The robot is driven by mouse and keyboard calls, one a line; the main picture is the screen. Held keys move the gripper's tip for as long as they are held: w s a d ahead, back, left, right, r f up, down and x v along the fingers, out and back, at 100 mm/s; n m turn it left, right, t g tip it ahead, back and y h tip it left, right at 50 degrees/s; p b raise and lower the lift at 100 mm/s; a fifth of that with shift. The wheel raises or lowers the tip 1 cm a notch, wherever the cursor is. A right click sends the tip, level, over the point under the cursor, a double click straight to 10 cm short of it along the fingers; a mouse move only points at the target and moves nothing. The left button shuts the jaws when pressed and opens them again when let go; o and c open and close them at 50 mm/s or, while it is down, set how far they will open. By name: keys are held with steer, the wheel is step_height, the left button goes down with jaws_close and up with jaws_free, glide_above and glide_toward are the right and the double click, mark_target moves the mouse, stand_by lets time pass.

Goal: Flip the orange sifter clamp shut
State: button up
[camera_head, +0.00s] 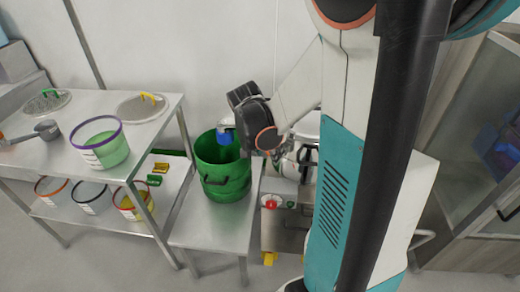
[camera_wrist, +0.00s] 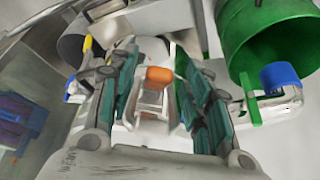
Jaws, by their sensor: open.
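The sifter clamp shows in the wrist view as a rounded orange tip (camera_wrist: 160,75) on a pale metal lever (camera_wrist: 151,101). My gripper (camera_wrist: 157,62) is open, with one teal-padded finger on each side of the clamp. I cannot tell whether either finger touches it. The sifter's pale round body is partly visible behind the clamp. In the head view I cannot make out the orange clamp; my arm covers much of the sifter (camera_head: 291,158).
A green bucket (camera_head: 222,180) stands on a low steel table (camera_head: 213,231) beside the sifter, with a blue-capped part (camera_head: 226,128) above its rim. At left, a steel bench (camera_head: 62,150) holds tubs and a scoop (camera_head: 47,129). A glass-fronted cabinet (camera_head: 470,150) stands at right.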

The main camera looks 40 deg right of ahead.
steer(key=shift+d+f, duration=0.1)
steer(key=shift+f, duration=0.15)
jaws_close()
steer(key=shift+a+f+h+b, duration=0.25)
steer(key=shift+f+h+b, duration=0.25)
steer(key=shift+b, duration=0.15)
steer(key=shift+h, duration=0.3)
jaws_free()
steer(key=shift+a+r, duration=0.1)
